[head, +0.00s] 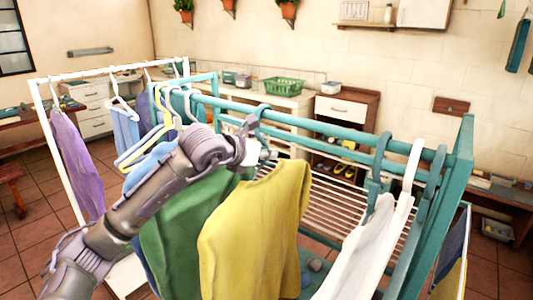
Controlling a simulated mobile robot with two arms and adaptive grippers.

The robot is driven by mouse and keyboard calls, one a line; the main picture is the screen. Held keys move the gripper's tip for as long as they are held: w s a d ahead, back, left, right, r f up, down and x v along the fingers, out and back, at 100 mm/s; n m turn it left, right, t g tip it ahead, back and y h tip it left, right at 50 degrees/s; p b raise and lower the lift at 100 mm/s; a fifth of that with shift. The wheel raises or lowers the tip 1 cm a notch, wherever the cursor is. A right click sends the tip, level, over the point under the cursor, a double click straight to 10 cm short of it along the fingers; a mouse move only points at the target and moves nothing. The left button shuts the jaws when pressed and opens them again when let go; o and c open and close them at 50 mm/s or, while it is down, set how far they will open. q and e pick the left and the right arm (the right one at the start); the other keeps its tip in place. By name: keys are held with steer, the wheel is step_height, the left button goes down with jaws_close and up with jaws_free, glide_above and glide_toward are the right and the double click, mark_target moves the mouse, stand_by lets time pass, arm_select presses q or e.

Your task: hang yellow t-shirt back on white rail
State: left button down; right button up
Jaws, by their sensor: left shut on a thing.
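The yellow t-shirt (250,235) hangs in the near middle of the head view, beside a green garment (185,235). My left gripper (258,143) is at the top of the yellow t-shirt, just in front of the teal rail, and is shut on it. My arm and gripper hide the grip point and most of its hanger. A teal hook shows over the teal rail just above the gripper. The white rail (105,72) is at the far left, on a white frame, away from the gripper. My right gripper is not in view.
A purple garment (77,165) and light blue clothes (125,128) hang at the white frame. The teal rack (330,138) fills the middle and right, with a white garment (365,245) on its right part. A green basket (284,87) stands behind. White rail has gaps between hangers.

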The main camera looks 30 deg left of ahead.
arm_select(q)
steer(key=shift+r, duration=0.15)
steer(key=shift+r+p, duration=0.7)
steer(key=shift+r, duration=0.65)
steer(key=s+b, duration=0.2)
steer(key=s, duration=0.1)
steer(key=s+b, duration=0.6)
steer(key=shift+s+a+r, duration=0.3)
steer(key=shift+a, duration=0.05)
steer(key=shift+s+r, duration=0.15)
steer(key=shift+s, duration=0.05)
steer(key=shift+r, duration=0.1)
